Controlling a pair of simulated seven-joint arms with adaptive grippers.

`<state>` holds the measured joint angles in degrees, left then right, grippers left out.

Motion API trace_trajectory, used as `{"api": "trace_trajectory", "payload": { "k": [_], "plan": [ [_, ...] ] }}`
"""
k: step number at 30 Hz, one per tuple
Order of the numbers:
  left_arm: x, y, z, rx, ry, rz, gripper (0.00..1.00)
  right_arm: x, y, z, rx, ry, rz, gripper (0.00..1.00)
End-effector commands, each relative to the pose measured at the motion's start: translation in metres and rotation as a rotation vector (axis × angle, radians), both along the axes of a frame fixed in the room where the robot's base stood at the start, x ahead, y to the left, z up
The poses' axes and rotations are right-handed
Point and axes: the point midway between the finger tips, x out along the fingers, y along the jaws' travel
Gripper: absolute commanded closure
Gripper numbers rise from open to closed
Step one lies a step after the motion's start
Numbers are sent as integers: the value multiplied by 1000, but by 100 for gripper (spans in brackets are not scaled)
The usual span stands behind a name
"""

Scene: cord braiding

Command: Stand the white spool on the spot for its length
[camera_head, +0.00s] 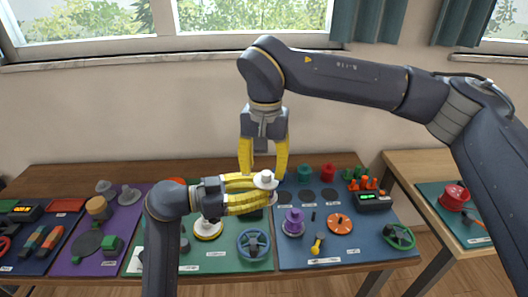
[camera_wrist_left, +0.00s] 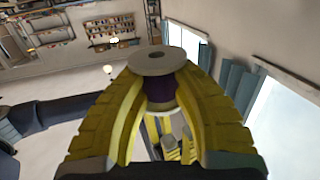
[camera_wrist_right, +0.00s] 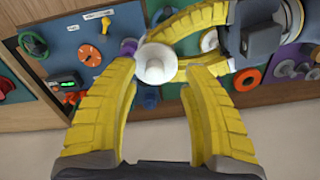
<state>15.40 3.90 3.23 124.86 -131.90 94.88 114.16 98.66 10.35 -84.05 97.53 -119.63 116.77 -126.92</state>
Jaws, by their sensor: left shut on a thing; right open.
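The white spool (camera_head: 265,180) is held between the fingertips of my left gripper (camera_head: 268,190), raised above the work table. Its pale round flange (camera_wrist_left: 157,61) faces the left wrist camera, with a dark band below it between the fingers. My right gripper (camera_head: 263,172) hangs from above, open, with its fingers on either side of the spool; I cannot tell whether they touch it. The right wrist view shows the spool (camera_wrist_right: 156,64) by its fingertips. Dark round spots (camera_head: 307,196) lie on the blue board (camera_head: 375,258); the left one is partly hidden by the gripper.
A purple spool (camera_head: 293,223), an orange disc (camera_head: 340,224) and a green ring (camera_head: 398,237) are on the blue board. Teal (camera_head: 304,173) and red (camera_head: 327,172) spools stand behind the spots. A blue wheel (camera_head: 253,244) lies on the green board.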

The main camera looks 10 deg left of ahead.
Motion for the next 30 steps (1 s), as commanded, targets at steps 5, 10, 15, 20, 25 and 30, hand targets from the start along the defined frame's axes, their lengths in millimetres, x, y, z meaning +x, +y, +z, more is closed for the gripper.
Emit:
{"api": "trace_trajectory", "payload": {
  "k": [5, 10, 15, 20, 25, 30],
  "plan": [
    [0, 0, 0, 0, 0, 0, 100, 0, 0, -17, 0, 2, 1, 53],
    [0, 0, 0, 0, 0, 0, 100, 0, 1, -24, 0, 0, 0, 53],
    [0, 0, 0, -1, -1, 0, 100, 0, 1, -27, 0, 1, 0, 53],
    [0, 0, 1, -1, -3, 0, 100, 0, 1, -28, 0, 1, 0, 53],
    [0, 0, 1, -2, -3, 0, 100, 0, 1, -28, -1, 2, 0, 64],
    [-1, -1, 2, -3, -4, -2, 100, -1, 1, -28, -1, 2, 2, 83]
  ]
}}
